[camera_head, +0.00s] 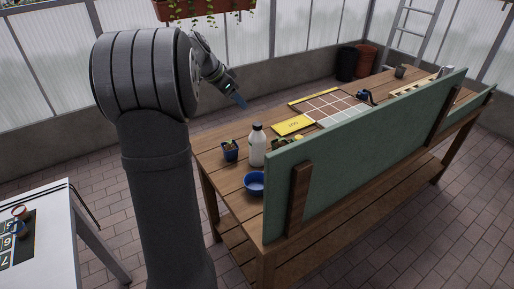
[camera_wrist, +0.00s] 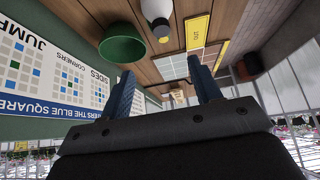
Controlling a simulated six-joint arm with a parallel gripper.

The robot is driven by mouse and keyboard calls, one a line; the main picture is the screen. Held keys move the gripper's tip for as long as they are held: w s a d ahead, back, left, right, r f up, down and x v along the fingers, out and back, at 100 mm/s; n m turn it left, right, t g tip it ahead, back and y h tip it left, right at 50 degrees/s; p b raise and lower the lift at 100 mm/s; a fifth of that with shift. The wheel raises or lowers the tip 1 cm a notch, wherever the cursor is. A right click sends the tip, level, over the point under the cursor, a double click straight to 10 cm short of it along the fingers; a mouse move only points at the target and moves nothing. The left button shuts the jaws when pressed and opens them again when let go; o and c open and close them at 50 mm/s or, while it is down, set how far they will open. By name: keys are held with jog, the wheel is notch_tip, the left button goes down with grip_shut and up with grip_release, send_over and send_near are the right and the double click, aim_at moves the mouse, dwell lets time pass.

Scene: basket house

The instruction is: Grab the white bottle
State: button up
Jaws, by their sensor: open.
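The white bottle (camera_head: 257,147) stands upright on the wooden bench, near its left end. In the wrist view, a white bottle (camera_wrist: 157,12) shows at the top, cut off by the frame edge. My gripper (camera_head: 241,101) is in the air, above and to the left of the bottle in the head view. In the wrist view, my gripper (camera_wrist: 164,92) has its two blue fingers wide apart with nothing between them. It is clear of the bottle.
A yellow card (camera_head: 293,125) and a grid board (camera_head: 335,108) lie behind. A green upright panel (camera_head: 365,155) runs along the bench's near side.

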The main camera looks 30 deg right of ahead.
send_near(256, 124)
jog(key=x, duration=0.5)
jog(key=shift+s+d, duration=0.2)
jog(key=shift+d, duration=0.05)
jog(key=shift+x, duration=2.85)
jog(key=shift+w+a+f, duration=0.1)
jog(key=shift+w+a, duration=0.05)
jog(key=shift+a, duration=0.05)
grip_shut()
jog(key=shift+a+f, duration=0.15)
jog(key=shift+f, duration=0.05)
